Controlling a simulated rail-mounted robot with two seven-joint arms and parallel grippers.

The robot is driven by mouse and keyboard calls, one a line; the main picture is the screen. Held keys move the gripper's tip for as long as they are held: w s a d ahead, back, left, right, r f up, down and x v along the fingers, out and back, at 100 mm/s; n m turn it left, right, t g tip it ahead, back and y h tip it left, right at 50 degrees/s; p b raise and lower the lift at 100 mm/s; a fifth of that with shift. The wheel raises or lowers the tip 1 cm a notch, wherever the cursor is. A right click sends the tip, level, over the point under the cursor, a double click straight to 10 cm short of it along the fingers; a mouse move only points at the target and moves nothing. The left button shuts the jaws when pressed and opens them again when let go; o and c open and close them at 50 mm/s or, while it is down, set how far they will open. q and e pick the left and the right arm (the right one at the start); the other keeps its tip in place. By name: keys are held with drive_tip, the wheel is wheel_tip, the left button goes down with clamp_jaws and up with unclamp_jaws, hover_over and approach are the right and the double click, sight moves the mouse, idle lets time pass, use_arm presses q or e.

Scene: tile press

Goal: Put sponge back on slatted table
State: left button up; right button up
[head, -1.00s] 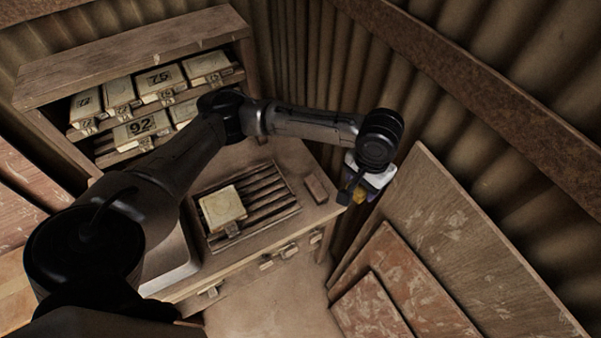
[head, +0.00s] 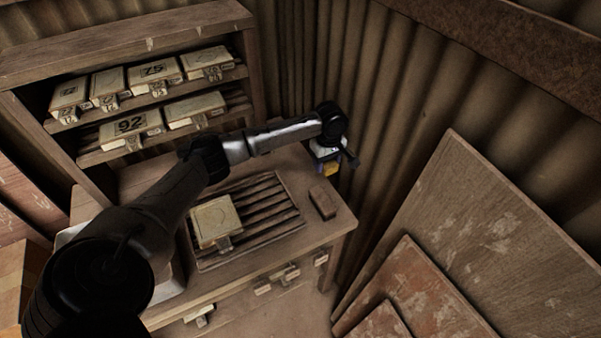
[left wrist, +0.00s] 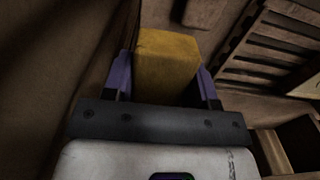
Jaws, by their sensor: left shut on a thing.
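The yellow sponge (left wrist: 167,62) is held between the purple fingers of my left gripper (left wrist: 165,80) in the left wrist view. In the head view the left gripper (head: 330,165) hangs over the back right corner of the workbench, near the corrugated wall, with the sponge (head: 330,169) showing small and yellow below it. The slatted table (head: 275,213) is a rack of dark wooden slats on the bench, to the left of and nearer than the gripper. It also shows at the upper right of the left wrist view (left wrist: 270,45). My right gripper is not in view.
A pale tile block (head: 216,221) sits on the left part of the slats. A brown block (head: 323,203) lies on the bench right of the slats, close to the gripper. Shelves (head: 165,97) with several numbered blocks stand behind. Boards (head: 480,230) lean at the right.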

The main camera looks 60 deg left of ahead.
use_arm(q)
drive_tip(key=b, duration=0.2)
hover_over(300, 174)
wheel_tip(300, 174, down, 6)
drive_tip(key=shift+a+r, duration=0.1)
drive_tip(key=shift+f+b, duration=0.9)
drive_tip(key=shift+f, duration=1.15)
drive_tip(key=o, duration=0.8)
drive_tip(key=shift+f, duration=0.1)
drive_tip(key=shift+o, duration=0.2)
drive_tip(key=shift+r, duration=0.35)
wheel_tip(300, 174, up, 12)
drive_tip(key=p, duration=0.3)
drive_tip(key=shift+f+p, duration=0.2)
drive_tip(key=shift+p, duration=0.1)
